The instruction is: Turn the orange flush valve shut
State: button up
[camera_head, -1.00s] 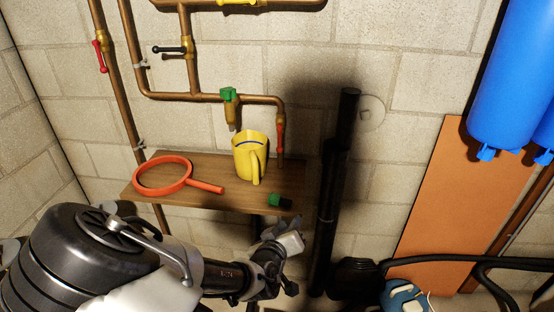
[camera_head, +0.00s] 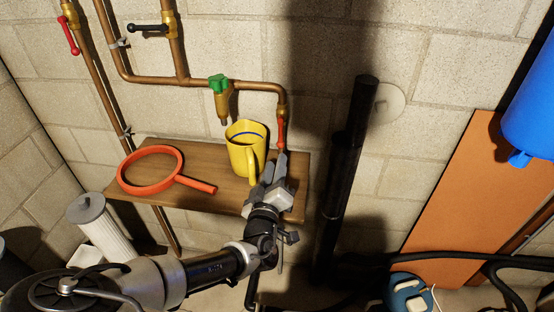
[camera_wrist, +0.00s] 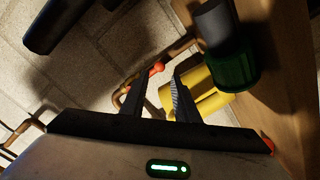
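The orange flush valve handle (camera_head: 281,134) hangs along the lower end of the copper pipe, right of the yellow mug. In the wrist view the orange handle (camera_wrist: 157,69) shows its rounded end near the gap between my fingertips, partly hidden by the left finger. My gripper (camera_head: 274,168) is just below the valve, over the right part of the shelf. In the wrist view my gripper (camera_wrist: 160,84) is open, with nothing held. I cannot tell whether a finger touches the handle.
The yellow mug (camera_head: 240,152) stands on the wooden shelf (camera_head: 210,197) close beside my gripper. A red magnifying-glass-shaped ring (camera_head: 153,187) lies left. A green tap (camera_head: 220,84) is above the mug. A green-capped item (camera_wrist: 230,62) is near my right finger. A black pipe (camera_head: 345,150) stands right.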

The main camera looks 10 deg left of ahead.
aim_at(279, 146)
jog(key=w, duration=0.7)
jog(key=shift+w+d+r, duration=0.1)
jog(key=shift+d+r, duration=0.05)
jog(key=shift+r, duration=0.05)
jog(key=shift+w+f, duration=0.2)
jog(key=shift+c, duration=2.2)
